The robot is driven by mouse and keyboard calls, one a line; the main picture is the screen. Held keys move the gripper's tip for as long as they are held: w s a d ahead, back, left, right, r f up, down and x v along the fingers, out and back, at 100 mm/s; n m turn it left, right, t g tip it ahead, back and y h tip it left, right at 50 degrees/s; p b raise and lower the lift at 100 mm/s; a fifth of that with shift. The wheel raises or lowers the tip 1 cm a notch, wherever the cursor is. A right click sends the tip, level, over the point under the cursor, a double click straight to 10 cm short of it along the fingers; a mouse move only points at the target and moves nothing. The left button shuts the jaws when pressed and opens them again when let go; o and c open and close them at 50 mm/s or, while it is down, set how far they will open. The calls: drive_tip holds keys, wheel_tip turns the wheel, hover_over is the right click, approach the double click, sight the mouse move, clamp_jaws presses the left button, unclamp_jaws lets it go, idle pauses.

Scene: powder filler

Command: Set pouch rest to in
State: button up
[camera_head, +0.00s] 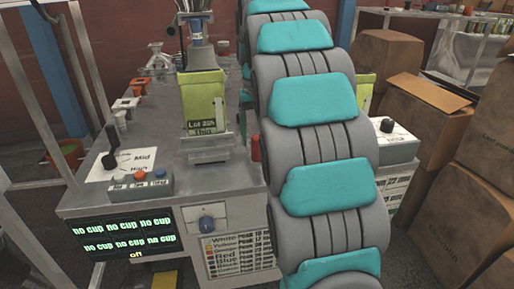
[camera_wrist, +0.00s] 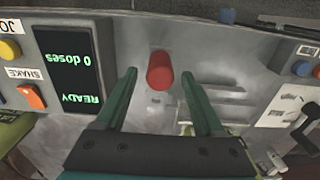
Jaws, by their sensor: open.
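My gripper (camera_wrist: 161,103) shows in the wrist view with two green fingers spread apart, nothing held between them. A red cylindrical knob (camera_wrist: 160,72) lies between and just beyond the fingertips, over a grey metal surface; I cannot tell whether any finger touches it. In the head view a red piece (camera_head: 255,148) shows beside my arm, partly hidden by it. I cannot tell which part is the pouch rest.
The grey machine top (camera_head: 180,178) carries a black-knobbed lever (camera_head: 110,150) and a button box (camera_head: 140,182). A "no cup" screen (camera_head: 125,236) and a blue dial (camera_head: 206,222) are on its front. The wrist view shows an inverted "READY, 0 doses" screen (camera_wrist: 72,68). Cardboard boxes (camera_head: 425,115) stand right.

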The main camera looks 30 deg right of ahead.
sight(257, 147)
drive_tip(key=shift+f, duration=2)
clamp_jaws()
